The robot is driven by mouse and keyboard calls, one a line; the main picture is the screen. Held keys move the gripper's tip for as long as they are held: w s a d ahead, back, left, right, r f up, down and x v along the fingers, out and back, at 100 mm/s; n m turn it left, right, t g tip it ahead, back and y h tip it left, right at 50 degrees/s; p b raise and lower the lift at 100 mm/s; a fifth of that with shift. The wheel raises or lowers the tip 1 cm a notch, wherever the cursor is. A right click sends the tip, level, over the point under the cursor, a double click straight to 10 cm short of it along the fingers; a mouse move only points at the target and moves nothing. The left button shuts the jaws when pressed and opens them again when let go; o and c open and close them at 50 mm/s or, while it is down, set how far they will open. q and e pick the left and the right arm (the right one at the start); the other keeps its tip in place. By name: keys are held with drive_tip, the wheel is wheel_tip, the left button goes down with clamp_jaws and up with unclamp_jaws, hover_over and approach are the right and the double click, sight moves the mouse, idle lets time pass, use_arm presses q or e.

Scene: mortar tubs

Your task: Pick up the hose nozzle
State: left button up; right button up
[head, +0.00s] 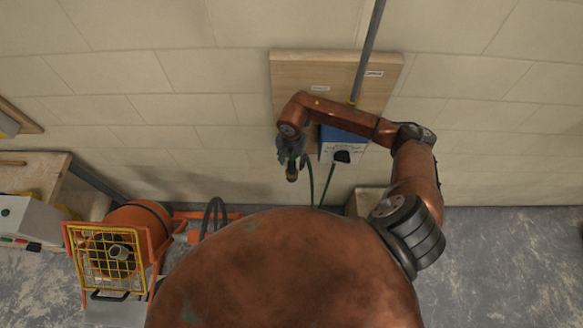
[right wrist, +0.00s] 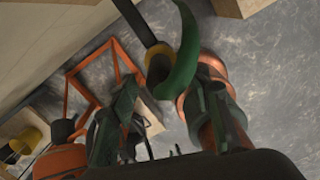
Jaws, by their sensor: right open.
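The hose nozzle (head: 292,174), dark with a yellow band, hangs in front of the wall board in the head view. A green hose (head: 311,185) hangs beside it. My right gripper (head: 291,156) is at the nozzle's upper part and partly covers it. In the right wrist view the nozzle's yellow band (right wrist: 157,50) and the thick green hose (right wrist: 184,60) show between the two spread fingers of my right gripper (right wrist: 165,98). The gripper is open; whether a finger touches the nozzle I cannot tell. My left gripper is not in view.
A wooden board (head: 292,78) on the block wall carries a blue and white box (head: 342,146) and a grey pipe (head: 367,50). An orange mixer with a yellow grille (head: 104,256) stands at lower left, near a bench (head: 35,172). Floor at right is clear.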

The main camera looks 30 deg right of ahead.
drive_tip(key=shift+c, duration=0.3)
clamp_jaws()
idle(0.4)
